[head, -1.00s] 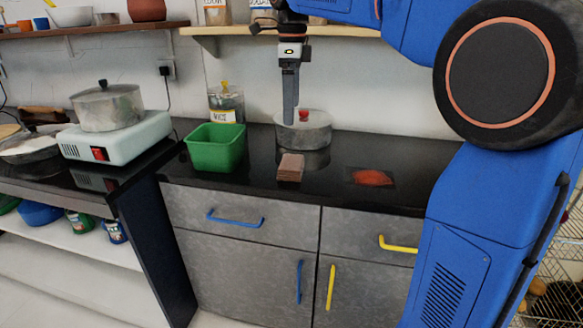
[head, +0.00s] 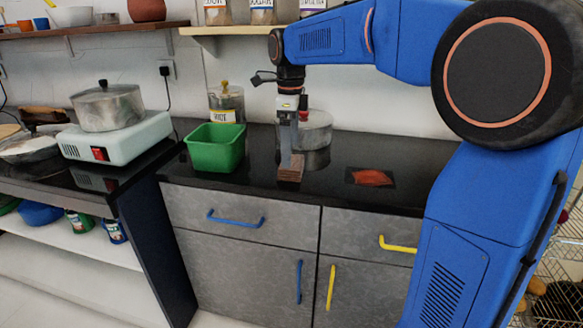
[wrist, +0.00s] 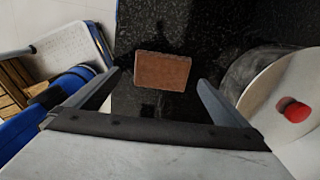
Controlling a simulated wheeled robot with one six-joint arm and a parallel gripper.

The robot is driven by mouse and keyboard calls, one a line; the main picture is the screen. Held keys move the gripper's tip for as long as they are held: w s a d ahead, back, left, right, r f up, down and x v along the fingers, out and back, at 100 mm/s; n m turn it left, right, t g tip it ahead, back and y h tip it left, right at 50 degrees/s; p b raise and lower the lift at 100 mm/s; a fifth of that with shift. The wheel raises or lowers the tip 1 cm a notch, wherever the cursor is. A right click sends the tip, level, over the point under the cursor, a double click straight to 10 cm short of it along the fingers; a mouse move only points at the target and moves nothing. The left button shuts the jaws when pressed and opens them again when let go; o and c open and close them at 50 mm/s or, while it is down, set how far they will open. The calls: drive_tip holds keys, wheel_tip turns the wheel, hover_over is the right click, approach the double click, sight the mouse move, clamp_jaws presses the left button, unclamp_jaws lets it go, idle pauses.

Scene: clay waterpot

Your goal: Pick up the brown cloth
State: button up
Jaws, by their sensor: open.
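The brown cloth (head: 290,173) is a small folded block lying on the black counter, between the green bin and the lidded pot. It also shows in the wrist view (wrist: 163,71), flat and roughly rectangular. My gripper (head: 287,152) points down just above the cloth. In the wrist view the two fingers of my gripper (wrist: 158,83) stand wide apart, one on each side of the cloth, with nothing between them touching it. In the head view the fingers hide part of the cloth's far side.
A green bin (head: 215,152) stands left of the cloth. A grey pot with a red knob (head: 318,130) stands close behind and right; its lid (wrist: 285,105) is near the right finger. An orange-red cloth (head: 372,177) lies on a dark mat to the right. A labelled jar (head: 226,103) stands behind.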

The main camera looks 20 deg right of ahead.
drive_tip(key=shift+w+d+f, duration=0.1)
drive_tip(key=shift+d+f, duration=0.05)
drive_tip(key=shift+f, duration=1.2)
drive_tip(key=shift+d+f, duration=0.1)
drive_tip(key=shift+f, duration=1.2)
drive_tip(key=c, duration=0.9)
